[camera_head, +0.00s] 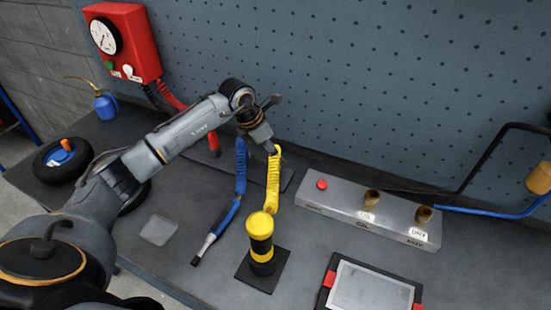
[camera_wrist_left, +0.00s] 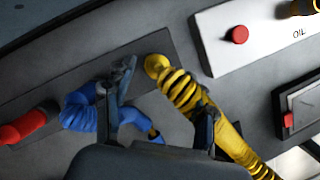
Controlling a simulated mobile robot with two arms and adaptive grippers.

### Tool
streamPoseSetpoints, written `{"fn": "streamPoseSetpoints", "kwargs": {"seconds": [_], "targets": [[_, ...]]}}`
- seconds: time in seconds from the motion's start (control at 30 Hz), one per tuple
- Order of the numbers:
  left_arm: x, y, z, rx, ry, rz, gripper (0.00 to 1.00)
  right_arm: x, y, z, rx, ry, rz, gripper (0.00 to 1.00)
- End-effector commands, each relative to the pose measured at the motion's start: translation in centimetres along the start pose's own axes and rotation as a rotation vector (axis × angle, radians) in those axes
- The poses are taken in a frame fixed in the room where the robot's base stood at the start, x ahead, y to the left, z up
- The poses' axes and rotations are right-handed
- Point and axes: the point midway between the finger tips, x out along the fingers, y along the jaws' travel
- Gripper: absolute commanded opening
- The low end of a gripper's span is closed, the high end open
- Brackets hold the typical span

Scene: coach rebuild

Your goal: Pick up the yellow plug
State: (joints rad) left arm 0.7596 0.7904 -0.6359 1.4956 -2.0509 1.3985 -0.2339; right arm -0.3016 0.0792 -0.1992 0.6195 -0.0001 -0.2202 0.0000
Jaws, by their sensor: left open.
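The yellow plug (camera_head: 260,236), with black bands, stands upright on a dark square base on the bench. A yellow coiled hose (camera_head: 272,183) runs from behind it toward the back; the hose also shows in the left wrist view (camera_wrist_left: 185,92). My left gripper (camera_head: 262,142) is open over the back of the bench, behind and above the plug and apart from it. In the left wrist view its fingers (camera_wrist_left: 162,98) spread over the hoses, the left finger over the blue coil and the right over the yellow one. I cannot tell whether they touch. My right gripper is out of view.
A blue hose with a dark-tipped tool (camera_head: 209,238) lies left of the plug. A grey block (camera_head: 340,207) with a red button and brass fittings is right. A tablet (camera_head: 370,290) lies at front right. A red gauge box (camera_head: 125,42) hangs at back left.

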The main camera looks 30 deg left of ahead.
Motion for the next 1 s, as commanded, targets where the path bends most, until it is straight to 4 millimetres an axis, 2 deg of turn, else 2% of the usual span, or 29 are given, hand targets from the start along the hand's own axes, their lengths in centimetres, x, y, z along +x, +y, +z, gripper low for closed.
{"fn": "streamPoseSetpoints", "kwargs": {"seconds": [0.03, 0.13, 0.3, 0.53, 0.57, 0.83, 1.0], "targets": [[0.4, 0.0, -0.1, -0.004, 0.005, -0.005, 0.56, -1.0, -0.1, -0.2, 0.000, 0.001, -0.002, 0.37], [2.0, 0.2, -0.2, -0.005, 0.004, -0.005, 0.56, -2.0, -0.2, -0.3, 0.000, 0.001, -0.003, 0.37], [4.0, 0.3, -0.2, -0.002, 0.001, -0.003, 0.56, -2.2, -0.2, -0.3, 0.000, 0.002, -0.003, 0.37], [4.2, 0.3, -0.3, 0.000, 0.000, -0.001, 0.56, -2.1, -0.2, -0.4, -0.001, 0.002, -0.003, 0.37], [4.2, 0.3, -0.3, 0.000, 0.001, -0.001, 0.54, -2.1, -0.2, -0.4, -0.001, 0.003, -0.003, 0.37], [4.2, 0.3, -0.3, -0.001, 0.001, -0.001, 0.00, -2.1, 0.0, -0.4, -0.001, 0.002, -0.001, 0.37], [4.2, 0.3, -0.2, -0.001, 0.000, -0.001, 0.00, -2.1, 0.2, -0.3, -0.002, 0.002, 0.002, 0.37]]}}
